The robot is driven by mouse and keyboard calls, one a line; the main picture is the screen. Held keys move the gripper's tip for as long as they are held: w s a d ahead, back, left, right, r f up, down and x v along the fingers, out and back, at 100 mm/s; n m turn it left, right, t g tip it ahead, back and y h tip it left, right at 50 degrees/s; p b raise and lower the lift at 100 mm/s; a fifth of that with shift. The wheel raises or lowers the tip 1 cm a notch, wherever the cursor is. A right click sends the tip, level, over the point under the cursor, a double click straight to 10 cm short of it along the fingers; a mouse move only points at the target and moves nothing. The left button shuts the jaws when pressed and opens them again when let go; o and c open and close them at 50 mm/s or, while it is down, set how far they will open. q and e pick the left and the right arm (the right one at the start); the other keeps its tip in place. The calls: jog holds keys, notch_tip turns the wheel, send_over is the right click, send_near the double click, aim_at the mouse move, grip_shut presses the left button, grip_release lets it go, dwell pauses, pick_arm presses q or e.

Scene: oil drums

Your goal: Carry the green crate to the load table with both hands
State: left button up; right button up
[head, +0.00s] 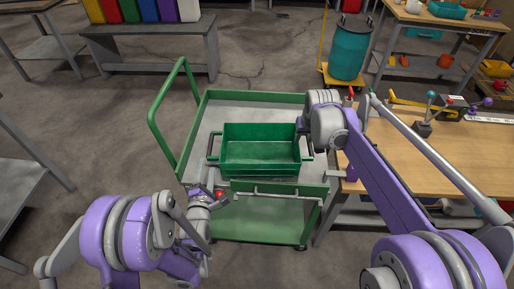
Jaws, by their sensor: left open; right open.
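The green crate (260,153) sits upright and level on the grey top deck of a green cart, in the middle of the head view. It has a bar handle at its left end and one at its right end. My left gripper (226,195) is open, in front of the crate's left front corner and apart from the left handle. My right gripper (302,127) is open beside the crate's right end, close to the right handle. My own wrist partly hides its fingers, so contact is unclear. Which table is the load table is not marked.
The green cart (270,97) has a raised push handle at left. A wooden workbench (440,165) with tools stands close on the right. A grey bench (150,48) with coloured bins is at the back left. A teal drum (348,52) stands behind. Floor left of the cart is clear.

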aim_at(210, 145)
pick_arm(q)
jog(key=shift+w+f+n+t, duration=0.3)
jog(key=shift+f+n, duration=0.05)
jog(key=shift+n, duration=0.35)
pick_arm(e)
jog(key=shift+w+a+f, duration=0.1)
jog(key=shift+w+f, duration=0.1)
jog(key=shift+w, duration=0.3)
jog(key=shift+w+f, duration=0.15)
jog(key=shift+w, duration=0.35)
pick_arm(q)
jog(key=shift+s, duration=0.1)
pick_arm(e)
jog(key=shift+s, duration=0.1)
pick_arm(q)
jog(key=w, duration=1.1)
pick_arm(e)
jog(key=x, duration=1)
jog(key=shift+w+f, duration=0.25)
jog(key=shift+f, duration=0.1)
pick_arm(q)
jog(key=c, duration=0.7)
pick_arm(e)
grip_shut()
pick_arm(q)
grip_shut()
